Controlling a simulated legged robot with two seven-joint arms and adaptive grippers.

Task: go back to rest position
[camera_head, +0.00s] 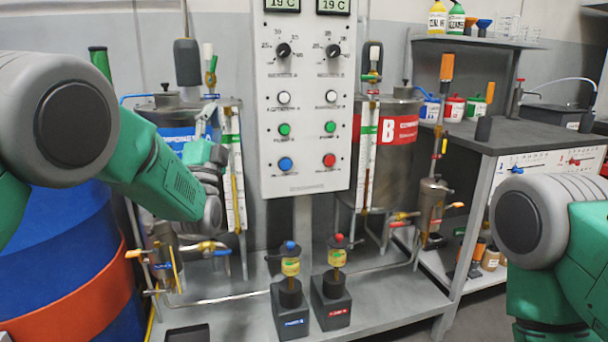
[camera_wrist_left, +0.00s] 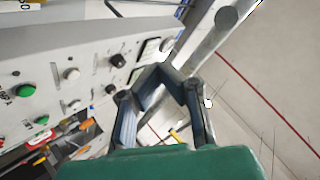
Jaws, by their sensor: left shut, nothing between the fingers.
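My left arm (camera_head: 150,165) comes in from the left, green and grey. Its gripper (camera_head: 206,135) is in front of the left tank, beside the left edge of the white control panel. In the left wrist view the fingers of the left gripper (camera_wrist_left: 165,76) come together with nothing between them. My right arm (camera_head: 545,225) shows at the right edge as a grey joint and green links. Its gripper is out of view.
The control panel (camera_head: 303,178) has knobs and coloured buttons. A steel tank (camera_head: 402,165) with a red B label stands right of it. A blue and orange barrel (camera_head: 70,270) is at left. Two small pumps (camera_head: 330,300) stand on the metal bench. A grey shelf (camera_head: 540,138) is at right.

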